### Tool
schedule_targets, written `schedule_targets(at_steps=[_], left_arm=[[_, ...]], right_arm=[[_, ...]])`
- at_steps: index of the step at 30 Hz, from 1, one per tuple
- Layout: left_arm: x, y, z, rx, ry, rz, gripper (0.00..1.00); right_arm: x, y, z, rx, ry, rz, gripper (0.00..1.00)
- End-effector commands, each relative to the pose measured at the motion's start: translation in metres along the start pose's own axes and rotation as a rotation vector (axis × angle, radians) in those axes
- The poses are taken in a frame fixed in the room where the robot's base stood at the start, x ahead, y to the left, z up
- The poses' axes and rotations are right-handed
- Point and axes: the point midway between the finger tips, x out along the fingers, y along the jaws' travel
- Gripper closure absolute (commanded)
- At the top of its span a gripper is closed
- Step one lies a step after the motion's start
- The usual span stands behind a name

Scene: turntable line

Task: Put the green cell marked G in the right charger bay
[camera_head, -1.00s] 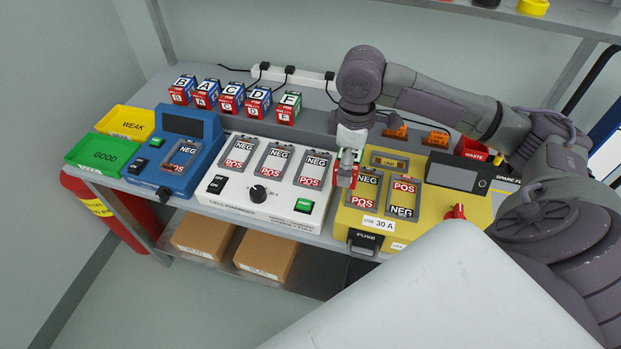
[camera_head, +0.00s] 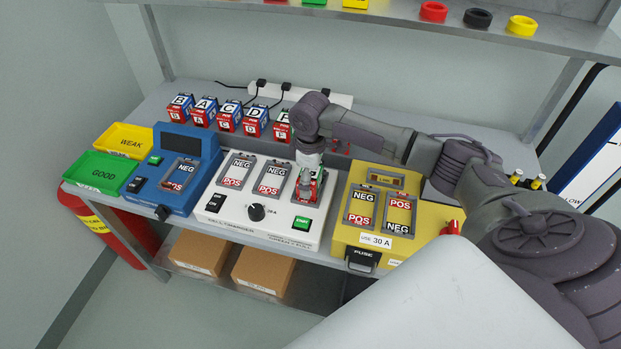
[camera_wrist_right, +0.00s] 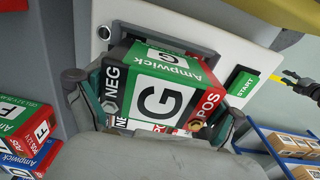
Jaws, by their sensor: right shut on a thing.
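The green cell marked G (camera_wrist_right: 158,100) shows in the right wrist view, with its black NEG end at left and red POS end at right. My right gripper (camera_head: 308,184) is shut on it, a finger at each end. In the head view they are at the right bay (camera_wrist_right: 185,44) of the white charger (camera_head: 230,207). The cell's NEG and POS ends run the same way as the bay labels. The gripper and cell hide most of the bay, so I cannot tell whether the cell touches its floor. A small dark shape in the wrist view resembles my left gripper (camera_wrist_right: 298,85).
The charger's START button (camera_head: 301,224) is in front of the right bay. The yellow fuse unit (camera_head: 345,237) stands close on the right, the blue tester (camera_head: 182,145) on the left. Several lettered cells (camera_head: 228,112) stand behind. The charger's left and middle bays are empty.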

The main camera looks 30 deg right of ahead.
Motion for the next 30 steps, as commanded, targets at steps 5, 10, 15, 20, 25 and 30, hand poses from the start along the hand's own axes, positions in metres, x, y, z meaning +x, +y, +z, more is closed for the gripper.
schedule_targets(at_steps=[5,10,15,20,25,30], left_arm=[[-0.002,0.000,0.000,0.000,0.000,0.000,0.60],[-0.002,0.000,-0.001,0.001,0.001,0.000,0.60],[-0.002,0.000,-0.001,0.001,0.002,0.000,0.60],[-0.002,0.000,-0.002,0.002,0.003,0.000,0.60],[-0.002,0.000,-0.002,0.002,0.003,0.001,0.60],[-0.001,0.000,-0.002,0.002,0.004,0.001,0.60]], right_arm=[[0.008,0.001,-0.001,0.001,0.003,0.003,0.70],[0.008,0.001,-0.001,0.000,0.004,0.003,0.70],[0.011,0.000,0.000,0.000,0.002,0.002,0.02],[0.011,0.000,0.000,0.000,0.002,0.002,0.00],[0.011,0.000,0.000,0.000,0.002,0.002,0.00],[-0.002,0.001,-0.001,-0.001,0.005,0.002,0.00]])
